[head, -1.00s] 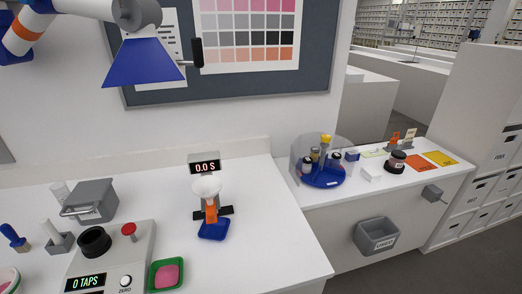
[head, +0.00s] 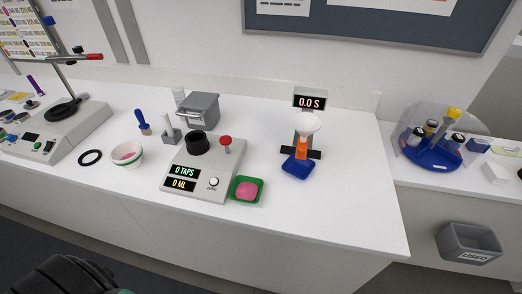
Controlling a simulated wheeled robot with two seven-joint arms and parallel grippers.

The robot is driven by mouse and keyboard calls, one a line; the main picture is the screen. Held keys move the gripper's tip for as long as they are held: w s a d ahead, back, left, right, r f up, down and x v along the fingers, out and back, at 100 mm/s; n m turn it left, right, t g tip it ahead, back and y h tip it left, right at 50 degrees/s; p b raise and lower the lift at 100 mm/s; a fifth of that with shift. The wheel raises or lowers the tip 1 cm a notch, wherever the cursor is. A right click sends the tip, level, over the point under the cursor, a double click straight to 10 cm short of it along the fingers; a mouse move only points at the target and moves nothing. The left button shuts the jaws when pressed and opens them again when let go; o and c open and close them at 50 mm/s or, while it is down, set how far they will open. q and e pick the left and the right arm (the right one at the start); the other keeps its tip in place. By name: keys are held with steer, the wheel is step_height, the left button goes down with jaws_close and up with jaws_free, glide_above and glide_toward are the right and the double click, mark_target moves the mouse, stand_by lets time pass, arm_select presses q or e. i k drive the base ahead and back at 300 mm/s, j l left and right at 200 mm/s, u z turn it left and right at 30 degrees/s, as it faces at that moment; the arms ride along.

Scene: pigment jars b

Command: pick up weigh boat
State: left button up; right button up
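Two small square dishes that look like weigh boats stand on the white bench in the head view. A green one (head: 236,197) holds pink material and sits against the right front corner of the tap device. A blue one (head: 295,170) sits under the white funnel (head: 306,123) at the timer stand. I cannot tell from the picture which is the weigh boat meant. Neither of my grippers shows in view. A dark ribbed part at the bottom left edge appears to be mine.
The tap device (head: 182,187) has a black cup and red knob. A grey box (head: 200,110), a white bowl (head: 126,160) and a black ring (head: 90,157) lie to the left. Bare bench lies right of the green dish. A grey used bin (head: 470,243) hangs at right.

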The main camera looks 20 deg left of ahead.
mark_target(247, 188)
steer(key=u, duration=0.8)
steer(key=i+j, duration=0.05)
